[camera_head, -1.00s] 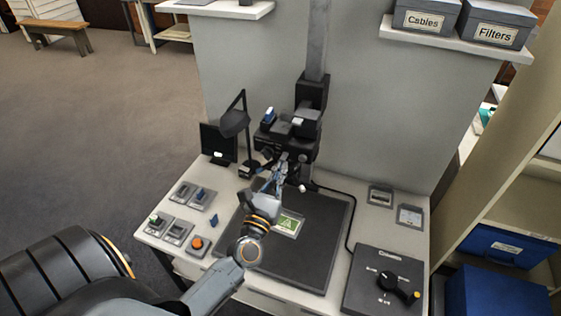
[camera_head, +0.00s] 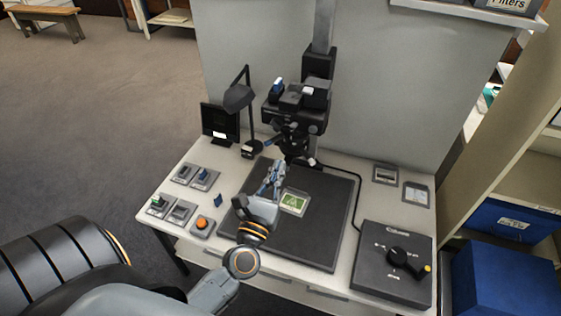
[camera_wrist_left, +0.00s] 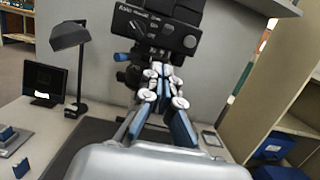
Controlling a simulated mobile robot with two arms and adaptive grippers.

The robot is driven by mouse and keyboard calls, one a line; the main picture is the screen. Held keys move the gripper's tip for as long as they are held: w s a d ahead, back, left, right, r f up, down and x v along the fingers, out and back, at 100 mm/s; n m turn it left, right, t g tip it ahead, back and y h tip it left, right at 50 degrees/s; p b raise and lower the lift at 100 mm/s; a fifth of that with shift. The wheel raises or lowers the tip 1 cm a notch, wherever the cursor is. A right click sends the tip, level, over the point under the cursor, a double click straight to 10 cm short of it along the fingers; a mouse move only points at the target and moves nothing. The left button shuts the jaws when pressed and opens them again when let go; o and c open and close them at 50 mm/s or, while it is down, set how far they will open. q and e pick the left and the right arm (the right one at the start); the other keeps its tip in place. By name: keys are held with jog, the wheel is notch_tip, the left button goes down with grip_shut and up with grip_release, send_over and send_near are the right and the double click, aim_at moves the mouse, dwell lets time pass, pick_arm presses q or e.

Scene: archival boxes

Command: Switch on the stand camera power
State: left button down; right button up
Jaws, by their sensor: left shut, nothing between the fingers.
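The stand camera (camera_head: 294,116) is a black body on a vertical column (camera_head: 319,68) above a dark base board (camera_head: 322,225). A blue part (camera_head: 277,85) sits on its top. My left gripper (camera_head: 276,170) is shut and empty, over the board, below and in front of the camera. In the left wrist view the gripper (camera_wrist_left: 161,72) shows in front of the camera (camera_wrist_left: 165,30), whose face has small markings and round knobs. I cannot tell which control is the power switch. My right gripper is not in view.
A desk lamp (camera_head: 238,98) and small monitor (camera_head: 219,124) stand at the left. Several switch boxes and an orange button (camera_head: 202,223) sit at the front left. A green card (camera_head: 294,202) lies on the board.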

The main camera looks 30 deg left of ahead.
pick_arm(q)
jog(key=s, duration=0.2)
jog(key=s+d, duration=0.1)
jog(key=shift+s+d+r+b, duration=0.2)
jog(key=shift+s+b, duration=0.15)
jog(key=shift+b, duration=0.05)
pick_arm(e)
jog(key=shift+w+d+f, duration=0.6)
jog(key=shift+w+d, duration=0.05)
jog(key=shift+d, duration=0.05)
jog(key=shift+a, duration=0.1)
